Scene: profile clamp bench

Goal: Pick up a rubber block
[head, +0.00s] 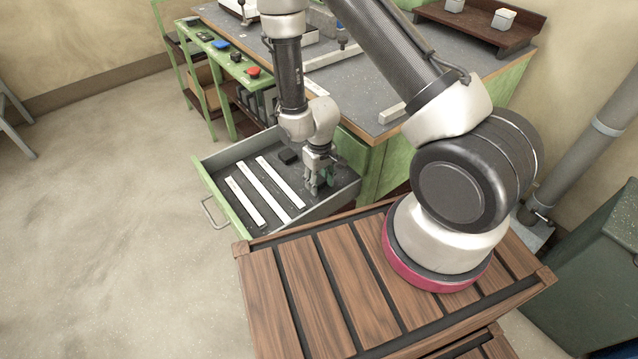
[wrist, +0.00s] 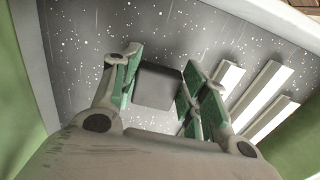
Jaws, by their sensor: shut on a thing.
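My gripper (head: 318,188) reaches down into the open drawer (head: 228,212), near its right end. In the wrist view its green-padded fingers (wrist: 163,85) are shut on a dark grey rubber block (wrist: 158,86). The pads stand on either side of the block. In the head view the fingers mostly hide this block. I cannot tell whether it touches the drawer floor. Another dark block (head: 288,156) lies on the drawer floor, left of my gripper and near the back wall.
Several pale strips (head: 245,202) lie in the drawer left of my gripper; they also show at the right in the wrist view (wrist: 262,90). The drawer walls are close around. The grey bench top (head: 350,92) is behind, with a red button (head: 253,71) at its left.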

